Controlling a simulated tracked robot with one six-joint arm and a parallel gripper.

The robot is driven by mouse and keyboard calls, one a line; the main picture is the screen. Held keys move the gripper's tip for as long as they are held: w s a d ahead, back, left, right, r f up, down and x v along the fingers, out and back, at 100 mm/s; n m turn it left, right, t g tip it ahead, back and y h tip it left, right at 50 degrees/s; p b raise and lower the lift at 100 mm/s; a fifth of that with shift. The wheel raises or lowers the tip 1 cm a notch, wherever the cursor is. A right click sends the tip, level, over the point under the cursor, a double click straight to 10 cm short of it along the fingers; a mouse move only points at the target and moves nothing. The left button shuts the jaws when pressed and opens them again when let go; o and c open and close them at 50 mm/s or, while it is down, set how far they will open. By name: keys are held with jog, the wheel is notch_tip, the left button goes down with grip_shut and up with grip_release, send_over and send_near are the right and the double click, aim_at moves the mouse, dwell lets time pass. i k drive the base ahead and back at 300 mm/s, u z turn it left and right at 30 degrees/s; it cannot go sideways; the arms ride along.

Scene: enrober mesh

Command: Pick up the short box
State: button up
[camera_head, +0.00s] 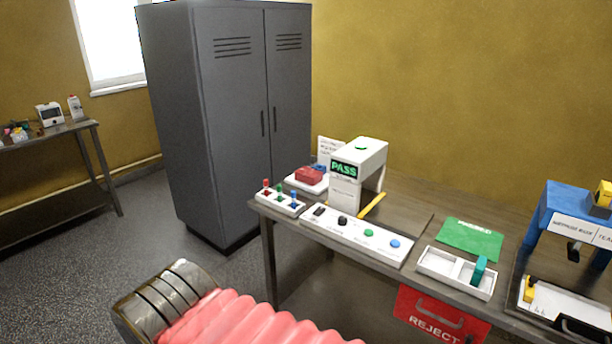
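No box in view is marked as the short one. A low red box (308,174) sits on a white scale-like base (309,185) at the back left of the bench. A small teal block (479,270) stands upright in the right compartment of a white tray (436,263) near the front edge. I cannot tell which is the short box. My gripper is not in view.
The metal bench (402,213) holds a white PASS unit (352,171), a button panel (354,233), a green mat (470,238) and a blue stand (561,204). A red REJECT bin (438,314) hangs at the front. A grey locker (237,110) stands behind left.

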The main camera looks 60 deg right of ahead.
aim_at(309, 176)
jog(key=z, duration=0.1)
jog(key=i, duration=1.4)
jog(key=z, duration=0.3)
jog(key=i, duration=0.7)
jog(key=z, duration=0.55)
jog(key=i, duration=0.7)
jog(key=z, duration=0.8)
jog(key=i, duration=0.55)
jog(key=z, duration=0.7)
jog(key=i, duration=0.5)
jog(key=z, duration=0.3)
